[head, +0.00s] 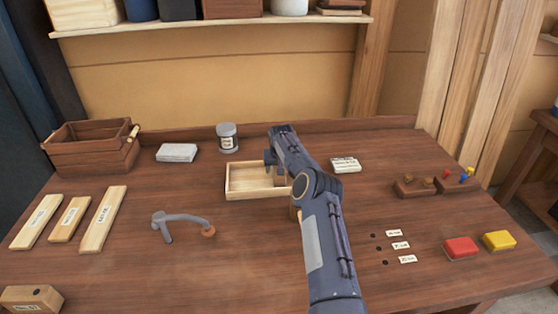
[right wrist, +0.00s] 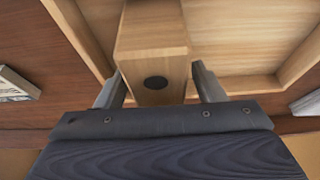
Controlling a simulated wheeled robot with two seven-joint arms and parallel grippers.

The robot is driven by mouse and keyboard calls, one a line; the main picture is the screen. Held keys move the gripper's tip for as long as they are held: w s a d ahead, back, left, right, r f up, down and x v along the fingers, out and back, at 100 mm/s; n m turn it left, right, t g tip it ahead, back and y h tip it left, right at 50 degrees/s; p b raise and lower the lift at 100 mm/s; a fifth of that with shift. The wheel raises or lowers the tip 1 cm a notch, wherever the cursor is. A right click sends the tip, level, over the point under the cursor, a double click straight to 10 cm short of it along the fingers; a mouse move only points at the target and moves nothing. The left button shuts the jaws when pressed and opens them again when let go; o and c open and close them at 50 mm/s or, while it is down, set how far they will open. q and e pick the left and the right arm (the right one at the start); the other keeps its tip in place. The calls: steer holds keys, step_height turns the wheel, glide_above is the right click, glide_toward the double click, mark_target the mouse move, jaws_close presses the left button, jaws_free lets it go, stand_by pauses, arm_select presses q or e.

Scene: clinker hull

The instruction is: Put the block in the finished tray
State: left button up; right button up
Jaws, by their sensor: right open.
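A pale wooden tray (head: 240,193) lies in the middle of the bench. My right gripper (head: 272,163) is over the tray's right part. A wooden block (head: 281,179) is at the gripper, partly hidden by it in the head view. In the right wrist view the block (right wrist: 152,52) has a dark round spot on its near face. It is between the two open fingers of the right gripper (right wrist: 158,85), with the tray's rim (right wrist: 302,57) around it. I cannot tell whether the block touches the tray floor. My left gripper is not in view.
A grey jar (head: 227,138) stands behind the tray, and a small white card stack (head: 344,165) lies to its right. A grey curved tool (head: 180,220) is at front left. Red (head: 461,248) and yellow (head: 498,240) blocks are at right. A brown box (head: 92,150) stands at back left.

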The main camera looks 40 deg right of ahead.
steer(key=shift+a+b+v, duration=0.2)
steer(key=shift+b+v, duration=1.25)
steer(key=shift+v, duration=4.35)
steer(key=s+a+r+n+t+y, duration=0.1)
steer(key=s+a+r+n, duration=0.1)
steer(key=s+a+r, duration=0.6)
steer(key=s+a+r+n+t+y, duration=0.15)
steer(key=s+a+r, duration=0.35)
steer(key=s+a, duration=0.55)
steer(key=s+a+f+y, duration=0.1)
steer(key=s+a+f, duration=0.2)
steer(key=s, duration=0.4)
steer(key=s+a+f+y, duration=0.1)
steer(key=s+a+f, duration=0.2)
steer(key=s+a, duration=0.3)
steer(key=s+a+f+n+y, duration=0.1)
steer(key=s+a+f, duration=0.2)
steer(key=s, duration=0.6)
steer(key=a, duration=0.2)
steer(key=shift+s+a+f+g+b, duration=0.2)
steer(key=shift+a+g+b, duration=0.05)
steer(key=shift+g+b, duration=0.1)
